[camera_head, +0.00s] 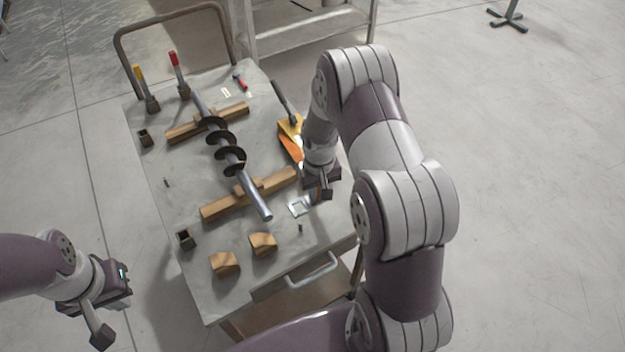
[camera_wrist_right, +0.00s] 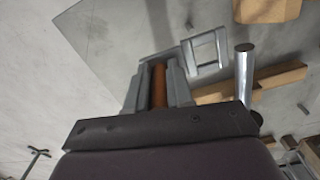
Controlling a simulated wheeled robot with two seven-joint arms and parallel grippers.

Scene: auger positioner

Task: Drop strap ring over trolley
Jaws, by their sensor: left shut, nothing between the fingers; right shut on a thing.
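The strap ring (camera_head: 300,206) is a pale square metal frame. In the head view it shows over the trolley's top (camera_head: 285,232) near the right edge, beside my right gripper (camera_head: 325,194). In the wrist view the ring (camera_wrist_right: 204,52) is just beyond the fingertips. My right gripper is shut on an orange-brown strap (camera_wrist_right: 158,88), which seems to lead to the ring; the join is not clear. I cannot tell the ring's height above the top. My left gripper (camera_head: 101,338) is shut and empty, off the trolley at the lower left.
An auger (camera_head: 228,155) lies across two wooden supports (camera_head: 222,205) on the trolley. Two wooden blocks (camera_head: 263,243) sit near the front, by a grey handle (camera_head: 312,272). Upright clamps (camera_head: 150,100) stand at the back left. An orange piece (camera_head: 290,148) lies behind my right gripper.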

